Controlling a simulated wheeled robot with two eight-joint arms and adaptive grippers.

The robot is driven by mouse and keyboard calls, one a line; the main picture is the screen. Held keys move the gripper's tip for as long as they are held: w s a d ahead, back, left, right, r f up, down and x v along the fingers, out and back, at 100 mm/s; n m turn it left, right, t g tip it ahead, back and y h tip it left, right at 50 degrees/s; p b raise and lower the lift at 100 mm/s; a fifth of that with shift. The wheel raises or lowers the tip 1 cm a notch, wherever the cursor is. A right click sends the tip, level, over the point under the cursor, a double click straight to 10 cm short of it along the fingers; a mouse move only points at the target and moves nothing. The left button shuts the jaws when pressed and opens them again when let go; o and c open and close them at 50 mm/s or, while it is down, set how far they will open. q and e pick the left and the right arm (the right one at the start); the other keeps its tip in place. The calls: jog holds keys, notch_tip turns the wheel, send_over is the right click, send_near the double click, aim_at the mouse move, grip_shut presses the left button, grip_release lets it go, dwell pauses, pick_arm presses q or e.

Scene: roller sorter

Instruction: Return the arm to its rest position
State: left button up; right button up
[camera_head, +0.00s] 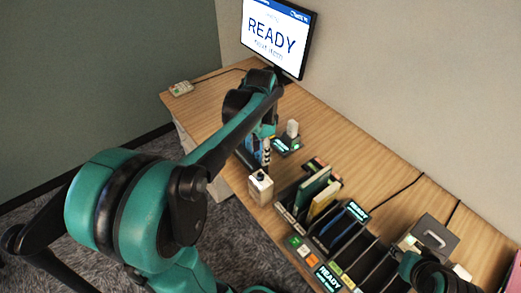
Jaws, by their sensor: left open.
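My left gripper (265,155) is low over the near side of the desk, beside a small white-topped box (260,187). It is open, but partly hidden by the arm, and its fingers are small in the picture. I see nothing clearly held. Part of my right arm shows at the lower right corner; its gripper is not visible.
The wooden desk (205,98) carries a monitor (273,38) reading READY, a slotted black sorter (335,225) with upright cards, a small lit device (287,145) and a grey box (432,236). A keypad (181,88) sits at the far left corner. The desk's middle back is clear.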

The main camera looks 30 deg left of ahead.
pick_arm(q)
jog(key=shift+r, duration=0.4)
jog(key=shift+s+d, duration=0.1)
jog(key=s+d+n+t, duration=0.6)
jog(key=s+d+t, duration=0.1)
jog(key=s+d, duration=0.3)
jog(key=shift+s+d+f+n, duration=0.15)
jog(key=shift+s+f+n, duration=0.1)
jog(key=shift+n, duration=0.05)
